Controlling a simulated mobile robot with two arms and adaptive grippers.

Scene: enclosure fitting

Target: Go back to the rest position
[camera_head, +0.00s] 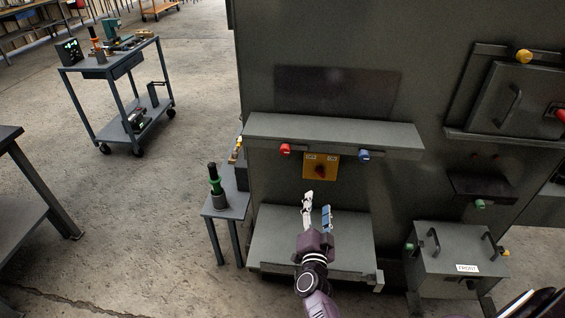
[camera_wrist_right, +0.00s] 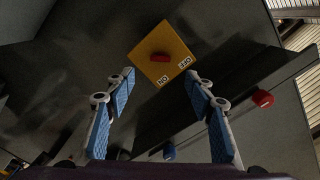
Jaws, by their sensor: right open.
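My right gripper (camera_head: 317,212) is open and empty in the head view, raised in front of the dark grey enclosure (camera_head: 340,92). In the right wrist view its two blue-padded fingers (camera_wrist_right: 158,92) stand wide apart. A yellow switch plate (camera_head: 320,166) with a red switch is on the enclosure's front just beyond the fingertips. The plate also shows between and beyond the fingers in the wrist view (camera_wrist_right: 160,45), with nothing held. I cannot see the fingers touching the switch. My left gripper is not in view.
A shelf (camera_head: 332,135) with a red knob (camera_head: 285,149) and a blue knob (camera_head: 364,155) juts out above the plate. A lower ledge (camera_head: 275,240) lies under my arm.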

